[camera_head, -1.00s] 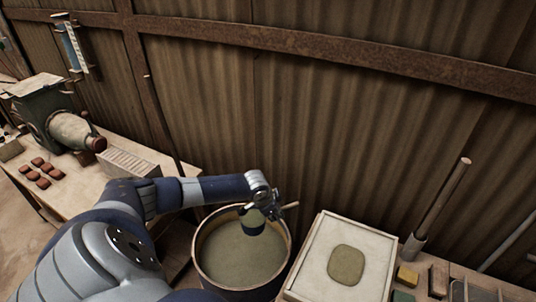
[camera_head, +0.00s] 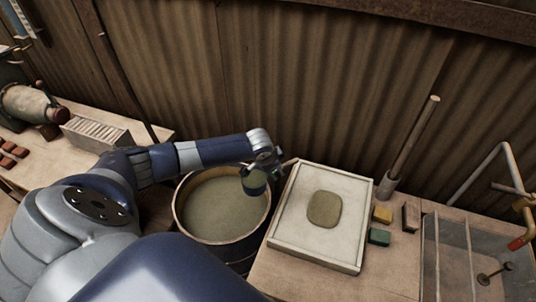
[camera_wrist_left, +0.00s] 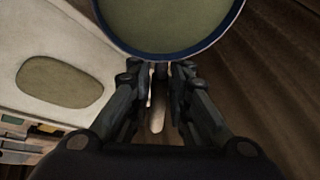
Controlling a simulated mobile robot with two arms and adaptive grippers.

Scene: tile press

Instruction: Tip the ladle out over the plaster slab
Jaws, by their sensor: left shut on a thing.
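My left gripper (camera_head: 269,165) is shut on the ladle's handle; the grip also shows in the left wrist view (camera_wrist_left: 158,78). The ladle (camera_head: 254,184) has a dark blue cup, held about level above the right rim of the barrel. In the wrist view its cup (camera_wrist_left: 165,22) is filled with grey-green slip. The plaster slab (camera_head: 290,226) is a pale square block to the right of the ladle, with a rounded green patch (camera_head: 324,210) on it. The slab also shows at the left of the wrist view (camera_wrist_left: 38,42). My right gripper is out of view.
Right of the slab are a yellow block (camera_head: 382,215), a green block (camera_head: 379,237), an upright rod (camera_head: 415,140) and a clear tank (camera_head: 455,270). A corrugated wall (camera_head: 300,90) stands behind.

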